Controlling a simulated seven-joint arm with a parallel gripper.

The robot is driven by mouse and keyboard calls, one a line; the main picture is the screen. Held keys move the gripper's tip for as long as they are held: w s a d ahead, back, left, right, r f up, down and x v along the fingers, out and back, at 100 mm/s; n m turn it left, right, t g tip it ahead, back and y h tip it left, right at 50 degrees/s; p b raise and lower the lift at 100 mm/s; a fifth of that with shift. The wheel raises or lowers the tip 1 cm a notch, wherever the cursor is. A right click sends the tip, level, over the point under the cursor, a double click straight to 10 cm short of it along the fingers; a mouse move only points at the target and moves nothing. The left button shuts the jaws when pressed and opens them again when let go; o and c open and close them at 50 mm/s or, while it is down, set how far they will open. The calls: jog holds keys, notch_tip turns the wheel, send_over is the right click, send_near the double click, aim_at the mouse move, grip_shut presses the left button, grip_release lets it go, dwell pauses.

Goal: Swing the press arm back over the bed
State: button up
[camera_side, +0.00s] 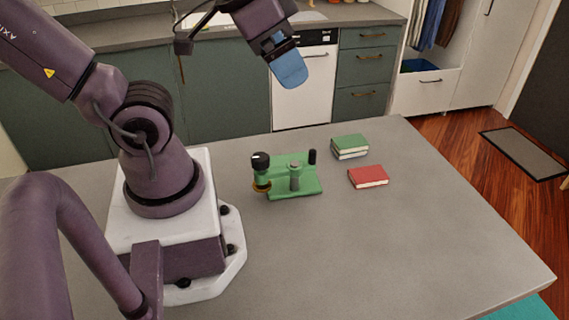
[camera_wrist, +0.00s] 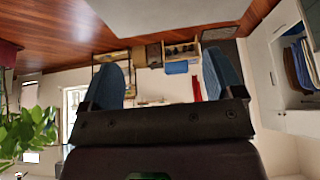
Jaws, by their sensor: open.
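A small green press (camera_side: 307,187) stands on the grey table, right of my base. In the side view it has a green column with a black, white-marked top (camera_side: 260,162) at its left end. A brass-coloured ring shows low on that column. A grey cylinder stands near the middle, and a black upright handle (camera_side: 312,157) at the right end. I cannot tell exactly how the press arm lies over the bed. My gripper (camera_side: 289,70) is high above and behind the press, apart from it. In the wrist view its two blue fingers (camera_wrist: 165,78) are spread with nothing between them.
A green book stack (camera_side: 350,146) and a red book (camera_side: 368,177) lie on the table right of the press. The table's front and right (camera_side: 400,250) are clear. Green cabinets and a white dishwasher (camera_side: 304,90) stand behind the table.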

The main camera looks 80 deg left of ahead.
jog(key=shift+c, duration=0.2)
jog(key=shift+a, duration=0.1)
jog(key=c, duration=0.3)
jog(key=shift+w+a+f+n+g, duration=0.25)
jog(key=shift+a+f+g, duration=0.1)
jog(key=shift+f, duration=0.2)
jog(key=shift+w+a+f+n+g, duration=0.15)
jog(key=shift+w+a+f+g, duration=0.15)
jog(key=shift+f, duration=0.25)
jog(key=c, duration=0.5)
jog(key=shift+o, duration=0.2)
jog(key=m+g, duration=0.3)
jog(key=g, duration=0.1)
send_over(312, 150)
notch_tip(312, 150, down, 12)
jog(key=r, duration=0.1)
jog(key=shift+m, duration=0.3)
notch_tip(312, 150, down, 13)
jog(key=shift+d+f, duration=0.1)
jog(key=shift+f, duration=0.1)
grip_shut()
